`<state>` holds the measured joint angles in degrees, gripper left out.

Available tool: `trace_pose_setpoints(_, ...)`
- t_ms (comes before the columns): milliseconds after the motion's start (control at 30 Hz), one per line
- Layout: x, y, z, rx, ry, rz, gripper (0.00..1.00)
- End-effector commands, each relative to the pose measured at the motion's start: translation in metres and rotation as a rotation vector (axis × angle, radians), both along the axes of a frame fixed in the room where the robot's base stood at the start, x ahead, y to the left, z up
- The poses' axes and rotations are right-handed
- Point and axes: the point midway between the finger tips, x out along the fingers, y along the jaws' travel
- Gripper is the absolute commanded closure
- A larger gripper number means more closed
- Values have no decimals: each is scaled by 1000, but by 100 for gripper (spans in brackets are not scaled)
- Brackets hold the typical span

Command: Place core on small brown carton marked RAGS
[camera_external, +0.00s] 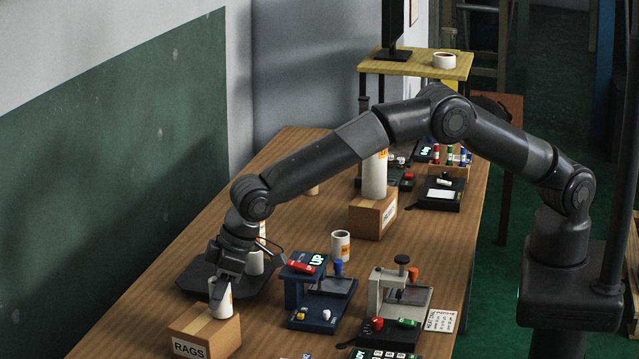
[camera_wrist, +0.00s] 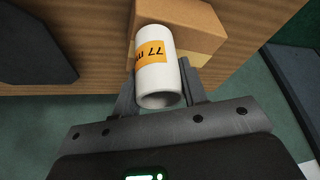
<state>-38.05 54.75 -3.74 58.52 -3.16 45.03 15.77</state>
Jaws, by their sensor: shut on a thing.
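The small brown carton marked RAGS (camera_external: 204,337) sits at the near left of the wooden table. My gripper (camera_external: 226,285) is right above it, shut on a white hollow core (camera_external: 220,301) with an orange label. In the wrist view the core (camera_wrist: 156,88) is between my two fingers (camera_wrist: 157,95), and the carton (camera_wrist: 196,22) is behind it. The core stands roughly upright over the carton's top. I cannot tell whether its lower end touches the carton.
A dark tray (camera_external: 195,279) with a white core (camera_external: 254,262) lies behind the gripper. A blue device (camera_external: 310,308) and a grey press (camera_external: 385,290) stand to the right. Another carton (camera_external: 370,217) bears a tall white core (camera_external: 374,178). A loose core (camera_external: 340,246) stands mid-table.

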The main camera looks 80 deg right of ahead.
Motion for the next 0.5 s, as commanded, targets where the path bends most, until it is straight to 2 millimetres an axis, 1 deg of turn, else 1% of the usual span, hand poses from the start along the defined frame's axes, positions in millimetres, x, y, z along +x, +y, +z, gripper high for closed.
trace_pose_setpoints(367,0,0,-5,0,-1,0,83)
trace_pose_setpoints(400,0,0,-4,1,-2,0,57)
trace_pose_setpoints(500,0,0,-4,0,-1,0,49)
